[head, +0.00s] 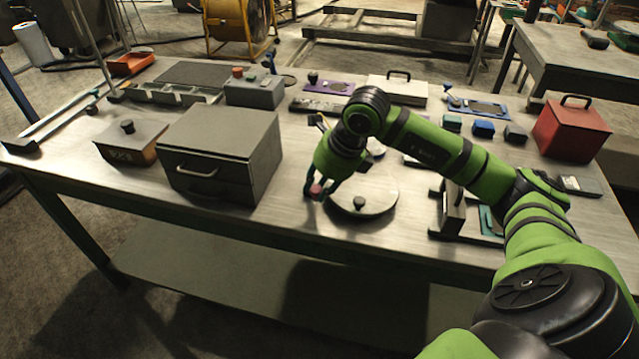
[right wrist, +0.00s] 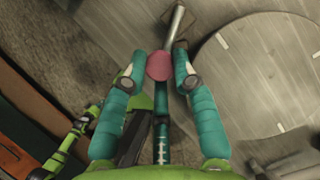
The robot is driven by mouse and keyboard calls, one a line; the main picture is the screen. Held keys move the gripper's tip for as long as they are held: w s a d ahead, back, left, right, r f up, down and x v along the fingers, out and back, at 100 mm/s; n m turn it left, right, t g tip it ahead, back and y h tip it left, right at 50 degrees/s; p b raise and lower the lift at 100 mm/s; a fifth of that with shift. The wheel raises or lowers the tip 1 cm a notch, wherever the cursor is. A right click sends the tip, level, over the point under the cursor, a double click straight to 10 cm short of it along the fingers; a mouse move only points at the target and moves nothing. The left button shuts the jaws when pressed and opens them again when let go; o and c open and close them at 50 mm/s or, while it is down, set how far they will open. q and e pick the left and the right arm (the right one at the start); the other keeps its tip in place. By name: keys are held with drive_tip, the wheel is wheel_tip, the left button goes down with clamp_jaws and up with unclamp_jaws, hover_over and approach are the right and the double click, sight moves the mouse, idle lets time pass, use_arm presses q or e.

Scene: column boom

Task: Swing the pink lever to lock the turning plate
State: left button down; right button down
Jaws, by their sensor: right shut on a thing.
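The pink lever's round knob (right wrist: 160,66) sits between the fingertips of my right gripper (right wrist: 159,72) in the right wrist view. A grey metal rod (right wrist: 177,25) runs from the knob up to a dark block. In the head view the pink knob (head: 316,191) shows at the tips of my right gripper (head: 317,190), just left of the turning plate. The round pale turning plate (head: 378,197) lies flat on the table with a black knob on it. My right forearm hides the area behind the plate. My left gripper is not in view.
A grey drawer box (head: 222,145) stands left of the gripper. A red box (head: 571,130) with a black handle stands at the right. The table front edge is close below the plate. Small blue and green blocks lie behind my right arm.

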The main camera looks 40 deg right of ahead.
drive_tip(key=shift+w+d+r, duration=0.15)
drive_tip(key=shift+r, duration=0.05)
drive_tip(key=shift+d+n+y+b, duration=0.4)
drive_tip(key=shift+d+n+b, duration=0.05)
drive_tip(key=shift+n+b, duration=0.55)
drive_tip(key=shift+d+n+g+y+b, duration=0.3)
drive_tip(key=shift+d+n+g, duration=0.1)
drive_tip(key=shift+n, duration=0.6)
drive_tip(key=shift+w+d+r+n, duration=0.1)
drive_tip(key=shift+d+n, duration=0.2)
drive_tip(key=shift+n, duration=0.6)
drive_tip(key=shift+g, duration=0.3)
drive_tip(key=c, duration=1)
unclamp_jaws()
drive_tip(key=shift+a, duration=0.1)
